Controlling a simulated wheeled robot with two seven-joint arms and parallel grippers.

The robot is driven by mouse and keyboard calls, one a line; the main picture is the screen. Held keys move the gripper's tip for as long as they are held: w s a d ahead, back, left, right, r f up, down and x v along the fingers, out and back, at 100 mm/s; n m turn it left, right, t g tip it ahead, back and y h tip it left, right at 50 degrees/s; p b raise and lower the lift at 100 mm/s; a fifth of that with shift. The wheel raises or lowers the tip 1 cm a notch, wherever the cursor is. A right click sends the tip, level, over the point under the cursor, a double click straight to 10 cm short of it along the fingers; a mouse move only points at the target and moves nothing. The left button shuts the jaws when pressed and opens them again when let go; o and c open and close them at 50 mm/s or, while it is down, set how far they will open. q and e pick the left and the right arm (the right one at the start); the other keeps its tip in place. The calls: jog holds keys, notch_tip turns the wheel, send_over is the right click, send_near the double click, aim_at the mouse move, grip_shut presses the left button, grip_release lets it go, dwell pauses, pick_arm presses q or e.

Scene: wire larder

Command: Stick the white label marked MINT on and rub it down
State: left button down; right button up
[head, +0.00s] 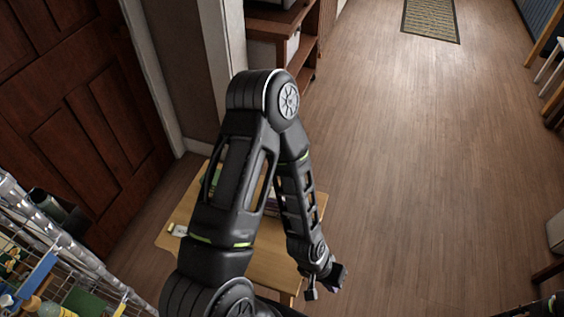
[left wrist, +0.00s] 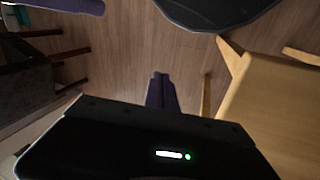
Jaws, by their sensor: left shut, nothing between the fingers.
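My left gripper (head: 322,288) hangs beyond the right front corner of a small wooden table (head: 172,244). In the left wrist view its two dark fingers (left wrist: 159,90) are together with nothing between them, above the floor and left of the table (left wrist: 270,105). A small white item (head: 179,230) lies at the table's left edge; it is too small to read, so I cannot tell whether it is the MINT label. My left arm hides most of the tabletop and things standing on it. My right gripper does not show.
A wire rack (head: 85,262) with jars and boxes stands at the lower left, near a dark wooden door (head: 105,110). A brown shelf unit (head: 272,30) is behind the table. The floor (head: 420,160) to the right is clear, with a patterned mat (head: 430,18) far back.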

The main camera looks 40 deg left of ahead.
pick_arm(q)
jog(key=w+a+r+t+y, duration=0.2)
jog(key=w+a+r+t, duration=0.1)
jog(key=w+a+r, duration=1.3)
jog(key=s+a+r+n+g+y, duration=0.1)
jog(key=s+a+r+g, duration=0.3)
jog(key=a, duration=0.5)
notch_tip(320, 180, up, 4)
jog(key=shift+s+a+f+g+y, duration=0.15)
jog(key=shift+s+a+g+y, duration=0.2)
jog(key=shift+s, duration=0.8)
jog(key=shift+f, duration=0.1)
jog(key=shift+f+b, duration=2.4)
jog(key=shift+f, duration=0.55)
jog(key=shift+f, duration=0.15)
